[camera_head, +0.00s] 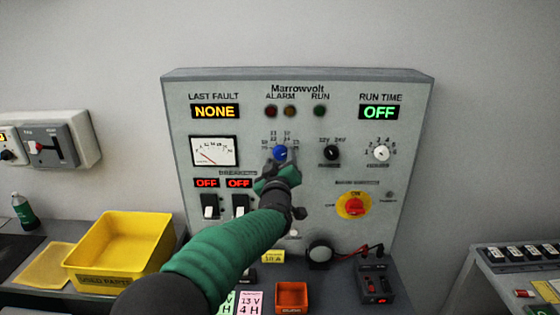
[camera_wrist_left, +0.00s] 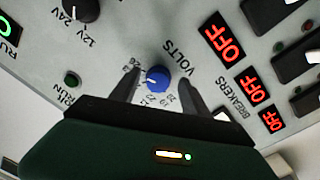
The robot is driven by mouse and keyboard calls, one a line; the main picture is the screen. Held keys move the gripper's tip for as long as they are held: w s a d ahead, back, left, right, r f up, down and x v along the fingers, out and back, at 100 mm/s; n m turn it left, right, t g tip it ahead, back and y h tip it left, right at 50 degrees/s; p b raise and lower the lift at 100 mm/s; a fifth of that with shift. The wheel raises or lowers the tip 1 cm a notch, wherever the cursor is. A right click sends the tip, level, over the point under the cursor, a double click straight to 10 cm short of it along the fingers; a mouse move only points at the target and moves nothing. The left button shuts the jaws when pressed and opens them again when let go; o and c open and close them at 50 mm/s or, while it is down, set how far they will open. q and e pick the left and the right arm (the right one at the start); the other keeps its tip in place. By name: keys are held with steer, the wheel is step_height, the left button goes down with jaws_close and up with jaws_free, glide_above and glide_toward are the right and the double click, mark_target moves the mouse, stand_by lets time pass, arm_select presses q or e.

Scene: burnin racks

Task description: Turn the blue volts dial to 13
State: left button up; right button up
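The blue volts dial (camera_head: 280,153) sits on the upper middle of the grey Marrowvolt panel (camera_head: 350,120), with a ring of small numbers around it. It also shows in the left wrist view (camera_wrist_left: 157,78), where a white mark on its face lies on the picture's left side; the exact number it points to is too small to tell. My left gripper (camera_head: 279,161) is at the dial. In the left wrist view its two fingers (camera_wrist_left: 158,90) are open, one on each side of the dial, with visible gaps. My right gripper is in neither view.
A black 12V/24V knob (camera_head: 332,153) and a white knob (camera_head: 381,153) sit right of the dial. A yellow bin (camera_head: 120,245) and an orange tray (camera_head: 291,297) stand below.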

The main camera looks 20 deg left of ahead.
arm_select(q)
steer(key=shift+s+r, duration=0.1)
steer(key=shift+r, duration=0.05)
steer(key=shift+s, duration=0.15)
steer(key=b+v, duration=0.2)
steer(key=v, duration=1.4)
steer(key=shift+s+d+b, duration=0.15)
steer(key=shift+d+b, duration=0.05)
steer(key=shift+b, duration=0.15)
steer(key=s+d+f+m+g+h, duration=0.1)
steer(key=s+f+m+g+h, duration=0.2)
steer(key=f, duration=0.9)
steer(key=s+d+f+m+g+h, duration=0.15)
steer(key=s+f+m+g, duration=0.3)
steer(key=f, duration=0.65)
steer(key=s+a+f+m+g, duration=0.1)
steer(key=s+f+g, duration=0.3)
steer(key=s, duration=0.4)
steer(key=s+a+f+g, duration=0.3)
steer(key=s+f+g, duration=0.1)
steer(key=s+f, duration=0.3)
steer(key=shift+s+a+f+m+p, duration=0.25)
steer(key=shift+s+f+m+p, duration=0.1)
steer(key=shift+s, duration=0.6)
